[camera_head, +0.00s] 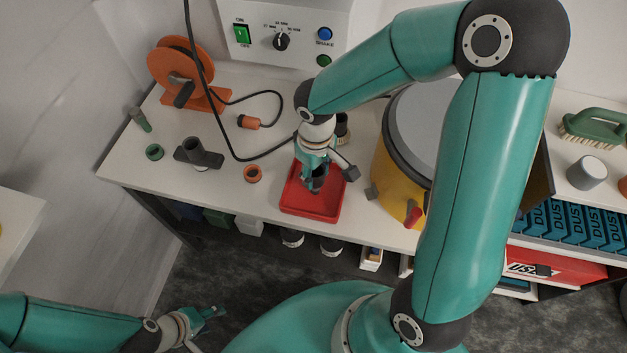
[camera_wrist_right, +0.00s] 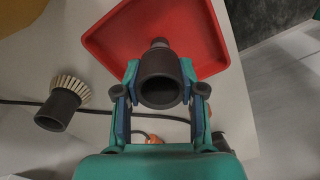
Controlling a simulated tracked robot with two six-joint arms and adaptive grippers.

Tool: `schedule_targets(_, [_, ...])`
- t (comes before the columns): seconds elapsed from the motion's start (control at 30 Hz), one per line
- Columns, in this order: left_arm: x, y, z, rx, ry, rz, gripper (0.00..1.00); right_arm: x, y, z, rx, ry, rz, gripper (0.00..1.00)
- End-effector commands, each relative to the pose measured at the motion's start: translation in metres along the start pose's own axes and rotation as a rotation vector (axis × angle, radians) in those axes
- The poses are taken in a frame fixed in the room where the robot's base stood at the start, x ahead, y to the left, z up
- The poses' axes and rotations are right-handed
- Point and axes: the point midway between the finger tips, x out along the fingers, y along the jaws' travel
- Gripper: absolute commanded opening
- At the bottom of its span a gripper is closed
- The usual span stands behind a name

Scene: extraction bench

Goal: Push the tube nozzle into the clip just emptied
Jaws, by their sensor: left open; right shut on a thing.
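My right gripper (camera_head: 316,178) is shut on a dark grey hollow nozzle and holds it over the red tray (camera_head: 298,208). In the right wrist view the nozzle (camera_wrist_right: 160,84) sits between the two fingers of the right gripper (camera_wrist_right: 160,98), with its wide opening towards the camera and a narrower end over the red tray (camera_wrist_right: 125,38). I cannot tell its height above the tray. No clip can be made out for certain in either view. My left gripper (camera_head: 212,313) is open and empty, low at the left, away from the bench.
A brush nozzle (camera_wrist_right: 62,103) stands beside the tray. A dark flat nozzle (camera_head: 199,157), green ring (camera_head: 155,152) and orange ring (camera_head: 252,173) lie to the left. A black cable with an orange plug (camera_head: 249,122) crosses the bench. A yellow canister (camera_head: 391,185) stands close right.

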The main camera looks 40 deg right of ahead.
Motion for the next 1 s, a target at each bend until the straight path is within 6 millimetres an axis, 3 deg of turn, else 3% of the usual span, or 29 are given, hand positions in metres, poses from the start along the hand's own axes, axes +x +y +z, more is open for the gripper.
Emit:
schedule_targets(0.17, [-0.004, 0.001, 0.000, 0.000, 0.000, 0.000, 0.51, -0.004, 0.000, 0.001, 0.000, -0.002, 0.000, 0.00])
schedule_targets(0.7, [-0.034, 0.012, 0.000, 0.000, 0.000, 0.000, 0.51, -0.047, 0.000, 0.000, 0.000, 0.000, 0.000, 0.00])
schedule_targets(1.0, [-0.035, 0.013, 0.000, 0.000, 0.000, 0.000, 0.51, -0.050, 0.001, 0.001, 0.002, -0.002, 0.000, 0.00])
